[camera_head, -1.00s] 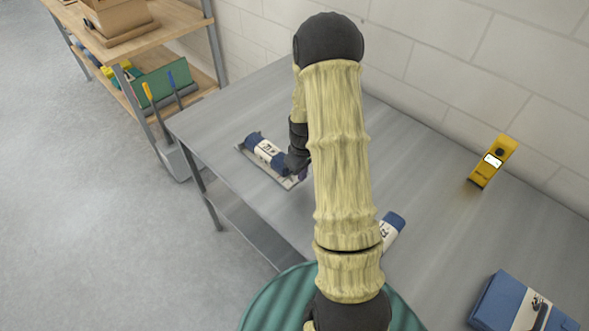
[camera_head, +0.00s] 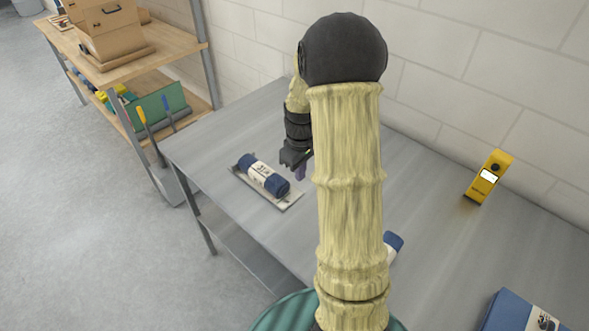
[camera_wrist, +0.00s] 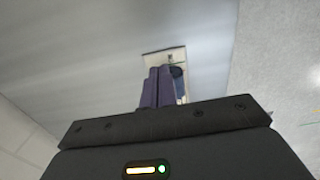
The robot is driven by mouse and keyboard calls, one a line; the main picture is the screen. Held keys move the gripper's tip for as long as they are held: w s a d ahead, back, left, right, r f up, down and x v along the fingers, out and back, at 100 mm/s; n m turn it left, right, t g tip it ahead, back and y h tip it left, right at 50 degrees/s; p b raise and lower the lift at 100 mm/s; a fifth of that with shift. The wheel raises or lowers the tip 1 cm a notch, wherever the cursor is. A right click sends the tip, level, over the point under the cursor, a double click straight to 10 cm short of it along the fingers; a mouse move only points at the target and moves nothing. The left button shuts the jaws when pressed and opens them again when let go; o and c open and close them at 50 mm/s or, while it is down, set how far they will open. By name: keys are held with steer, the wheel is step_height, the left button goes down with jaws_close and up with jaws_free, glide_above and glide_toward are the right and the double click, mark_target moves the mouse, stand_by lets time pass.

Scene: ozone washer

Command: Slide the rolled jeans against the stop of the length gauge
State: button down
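The rolled jeans (camera_head: 277,184), dark blue with a white printed band, lie along a flat light plate, the length gauge (camera_head: 291,203). The gauge's bare near-right end shows; I cannot make out the stop clearly. My gripper (camera_head: 300,173) is above the table, just behind and right of the roll, apart from it and empty. In the wrist view its purple fingers (camera_wrist: 157,88) are together. There the gauge (camera_wrist: 153,59) lies beyond the fingertips, and the roll (camera_wrist: 179,76) is partly hidden behind them.
Another blue roll (camera_head: 393,244) is mostly hidden behind my arm. A folded blue garment (camera_head: 504,312) lies at the front right. A yellow device (camera_head: 488,178) stands near the wall. The metal table (camera_head: 225,131) is clear behind the gauge. A wooden shelf (camera_head: 165,43) stands at the left.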

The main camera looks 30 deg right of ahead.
steer(key=s+a+r+m+t, duration=0.2)
steer(key=s+a+r+m, duration=0.2)
steer(key=s+a, duration=0.9)
steer(key=shift+s+a+r+t, duration=0.15)
steer(key=shift+a+r+t, duration=0.25)
steer(key=shift+r, duration=0.25)
